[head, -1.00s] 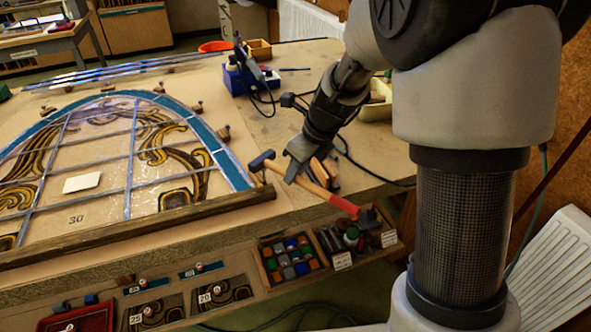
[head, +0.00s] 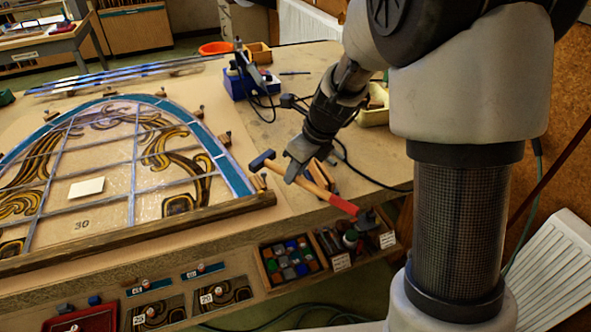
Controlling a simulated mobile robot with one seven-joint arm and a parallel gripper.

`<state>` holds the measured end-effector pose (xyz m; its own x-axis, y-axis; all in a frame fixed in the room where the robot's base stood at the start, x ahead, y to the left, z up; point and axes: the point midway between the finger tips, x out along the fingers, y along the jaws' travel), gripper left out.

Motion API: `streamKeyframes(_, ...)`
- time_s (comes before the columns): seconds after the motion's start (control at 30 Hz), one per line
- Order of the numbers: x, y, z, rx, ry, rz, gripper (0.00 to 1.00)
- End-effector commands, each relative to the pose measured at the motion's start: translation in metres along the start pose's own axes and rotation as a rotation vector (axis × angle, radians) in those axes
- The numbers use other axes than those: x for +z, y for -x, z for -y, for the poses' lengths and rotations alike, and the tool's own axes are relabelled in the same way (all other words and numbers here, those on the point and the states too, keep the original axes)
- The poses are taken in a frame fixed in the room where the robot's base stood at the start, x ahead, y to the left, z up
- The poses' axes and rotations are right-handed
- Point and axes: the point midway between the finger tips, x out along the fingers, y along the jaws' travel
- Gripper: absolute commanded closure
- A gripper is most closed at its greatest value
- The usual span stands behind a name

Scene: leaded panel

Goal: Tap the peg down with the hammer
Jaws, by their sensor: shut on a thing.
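My gripper (head: 294,172) is shut on a hammer in the head view, near the right front corner of the bench. The hammer (head: 325,194) has a wooden handle with a red end pointing down and right. Its dark blue-grey head (head: 262,160) is at the left, close to the right end of the wooden batten. A small wooden peg (head: 258,182) shows just below the hammer head, beside the panel's lower right corner. I cannot tell whether the hammer touches it. Several similar pegs, such as one on the right (head: 224,138), stand around the arched leaded panel (head: 130,160).
A wooden batten (head: 150,232) runs along the panel's front edge. A blue soldering station (head: 240,82) and its cable stand behind my gripper. A box of coloured glass (head: 290,262) and a tool box (head: 340,243) sit below the bench edge. Bare bench lies right of the panel.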

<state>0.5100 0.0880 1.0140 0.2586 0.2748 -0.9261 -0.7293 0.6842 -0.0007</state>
Motion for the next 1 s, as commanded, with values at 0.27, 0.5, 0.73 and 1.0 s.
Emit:
streamKeyframes(0.27, -0.011, -0.029, 0.0, -0.001, 0.0, 0.002, 1.0)
streamKeyframes(0.5, -0.009, -0.024, 0.0, -0.001, 0.0, 0.001, 1.0)
streamKeyframes(0.73, -0.002, -0.007, 0.0, -0.001, 0.0, 0.001, 1.0)
streamKeyframes(1.0, -0.001, -0.003, 0.0, -0.001, 0.0, 0.001, 1.0)
